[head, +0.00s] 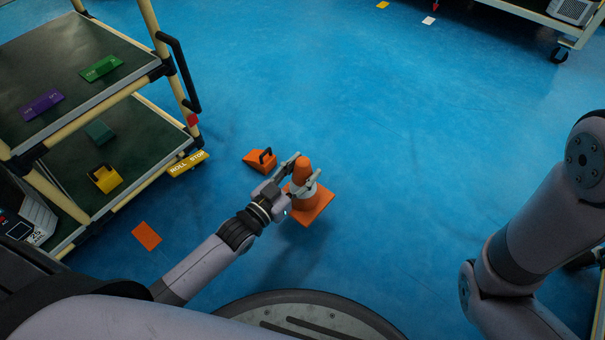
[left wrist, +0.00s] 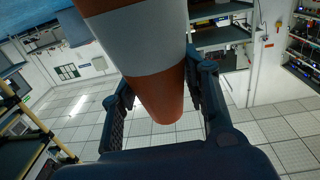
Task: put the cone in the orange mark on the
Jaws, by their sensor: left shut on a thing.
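An orange cone (head: 303,172) with a pale band and a square orange base is in the middle of the head view. My left gripper (head: 298,176) is shut on its upper part, with a finger on each side. The cone is upright or nearly so; I cannot tell whether its base touches the floor. In the left wrist view the cone (left wrist: 158,95) fills the space between the fingers of my left gripper (left wrist: 165,110). A flat orange mark (head: 146,235) lies on the blue floor to the left, beside the rack. My right gripper is out of view.
An orange wedge-shaped block (head: 259,162) with a dark handle stands on the floor just left of the cone. Yellow (head: 383,5) and white (head: 428,21) marks lie far back. The floor at centre right is clear.

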